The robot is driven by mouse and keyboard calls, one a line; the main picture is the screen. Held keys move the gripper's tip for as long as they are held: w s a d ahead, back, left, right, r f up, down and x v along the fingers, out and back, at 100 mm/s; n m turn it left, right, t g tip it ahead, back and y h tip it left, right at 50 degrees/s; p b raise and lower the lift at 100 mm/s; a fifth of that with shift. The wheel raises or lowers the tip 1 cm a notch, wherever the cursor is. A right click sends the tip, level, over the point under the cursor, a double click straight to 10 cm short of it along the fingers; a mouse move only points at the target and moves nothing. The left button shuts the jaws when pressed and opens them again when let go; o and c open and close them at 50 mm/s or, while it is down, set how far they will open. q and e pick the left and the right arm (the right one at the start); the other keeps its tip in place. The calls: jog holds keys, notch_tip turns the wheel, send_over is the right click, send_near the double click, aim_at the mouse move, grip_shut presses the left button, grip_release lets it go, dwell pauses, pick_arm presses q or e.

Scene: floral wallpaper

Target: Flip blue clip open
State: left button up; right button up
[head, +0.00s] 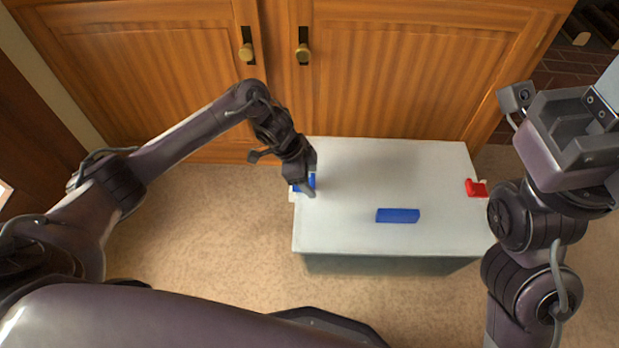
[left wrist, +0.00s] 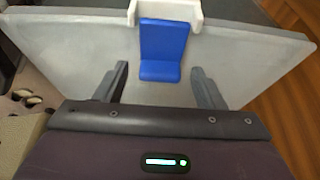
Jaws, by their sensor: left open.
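The blue clip (head: 311,180) is at the left edge of the white-topped table (head: 350,235), partly hidden by my left gripper (head: 308,189) in the head view. In the left wrist view the blue clip (left wrist: 163,42) shows a long flat face and a shorter face meeting at a bend, with a white holder (left wrist: 165,10) at the table edge behind it. My left gripper (left wrist: 160,70) is open. Its fingers stand apart to the left and right of the clip's near end, with visible gaps; depth contact is unclear. My right gripper (head: 568,125) is raised at the right; its jaw opening is unclear.
A blue block (head: 397,215) lies on the table's front half. A red clip (head: 476,188) sits at the table's right edge. Wooden cabinet doors (head: 390,75) stand close behind the table. The middle of the tabletop is clear.

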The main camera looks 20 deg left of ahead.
pick_arm(q)
jog(key=c, duration=1)
jog(key=shift+r, duration=0.1)
